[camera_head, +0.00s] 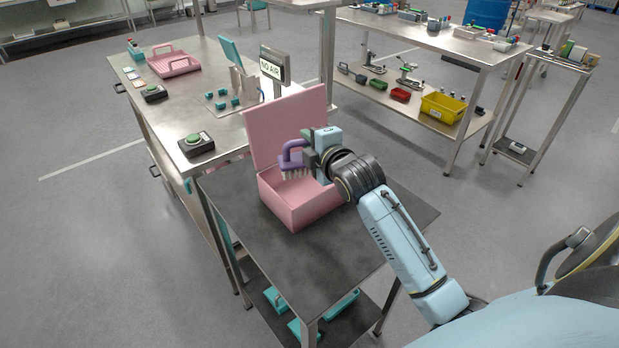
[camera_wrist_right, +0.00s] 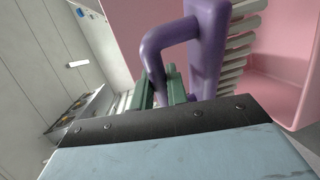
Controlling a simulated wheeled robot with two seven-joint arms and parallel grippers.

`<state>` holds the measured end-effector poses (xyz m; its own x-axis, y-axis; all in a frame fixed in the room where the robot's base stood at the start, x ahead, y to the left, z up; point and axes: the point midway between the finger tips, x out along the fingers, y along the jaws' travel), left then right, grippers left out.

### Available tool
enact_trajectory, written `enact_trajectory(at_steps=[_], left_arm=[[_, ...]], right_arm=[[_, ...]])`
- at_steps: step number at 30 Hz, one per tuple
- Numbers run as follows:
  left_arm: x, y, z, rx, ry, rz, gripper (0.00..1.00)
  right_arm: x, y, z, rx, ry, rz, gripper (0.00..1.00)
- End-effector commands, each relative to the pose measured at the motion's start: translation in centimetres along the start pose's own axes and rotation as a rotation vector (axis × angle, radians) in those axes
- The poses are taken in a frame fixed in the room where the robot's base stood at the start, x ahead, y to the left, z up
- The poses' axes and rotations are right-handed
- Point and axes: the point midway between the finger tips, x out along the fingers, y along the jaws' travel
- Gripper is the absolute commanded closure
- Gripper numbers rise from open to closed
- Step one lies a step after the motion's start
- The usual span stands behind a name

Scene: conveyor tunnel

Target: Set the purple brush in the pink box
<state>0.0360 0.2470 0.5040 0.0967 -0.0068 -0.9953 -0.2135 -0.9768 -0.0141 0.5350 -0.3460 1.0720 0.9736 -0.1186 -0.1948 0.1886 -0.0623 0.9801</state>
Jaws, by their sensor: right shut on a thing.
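The pink box (camera_head: 297,214) stands on a dark-topped table with its lid (camera_head: 284,122) raised at the back. The purple brush (camera_head: 291,154) has a looped handle and pale bristles pointing down. It is over the box's open top, in front of the lid. My right gripper (camera_head: 308,154) is shut on the brush handle. In the right wrist view the purple brush (camera_wrist_right: 205,45) shows close up, with the gripper's green fingers (camera_wrist_right: 168,88) at its handle and the pink box (camera_wrist_right: 275,95) beyond. Whether the bristles touch the box floor cannot be told. My left gripper is not in view.
The dark table (camera_head: 372,240) has free room in front of the box. A steel bench (camera_head: 190,122) at left holds a pink tray (camera_head: 175,64), black button boxes (camera_head: 197,144) and a "NO AIR" sign (camera_head: 272,67). Teal items lie on the table's lower shelf.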

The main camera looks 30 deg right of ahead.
Motion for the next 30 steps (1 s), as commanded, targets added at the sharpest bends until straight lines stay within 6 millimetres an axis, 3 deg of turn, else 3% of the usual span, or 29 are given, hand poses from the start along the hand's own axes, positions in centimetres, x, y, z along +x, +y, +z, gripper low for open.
enact_trajectory(at_steps=[3, 14, 22, 23, 24, 27, 30], left_arm=[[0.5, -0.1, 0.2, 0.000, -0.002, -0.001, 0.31], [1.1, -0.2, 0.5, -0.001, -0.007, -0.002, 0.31], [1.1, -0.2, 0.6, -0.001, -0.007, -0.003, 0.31], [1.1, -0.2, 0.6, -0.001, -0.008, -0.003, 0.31], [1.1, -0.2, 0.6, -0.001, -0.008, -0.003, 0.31], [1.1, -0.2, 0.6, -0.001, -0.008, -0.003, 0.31], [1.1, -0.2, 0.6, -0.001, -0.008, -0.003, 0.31]], right_arm=[[0.4, -2.2, 0.1, 0.002, -0.001, -0.001, 1.00], [1.2, -6.3, 0.2, 0.000, -0.001, 0.000, 1.00], [1.3, -6.9, 0.2, 0.000, 0.000, -0.001, 1.00], [1.3, -7.0, 0.2, 0.000, 0.000, -0.003, 0.82], [1.2, -7.0, 0.2, 0.000, 0.000, -0.003, 0.77], [1.2, -6.9, 0.2, 0.000, 0.000, -0.002, 0.64], [1.2, -6.9, 0.2, -0.001, 0.000, 0.000, 0.63]])
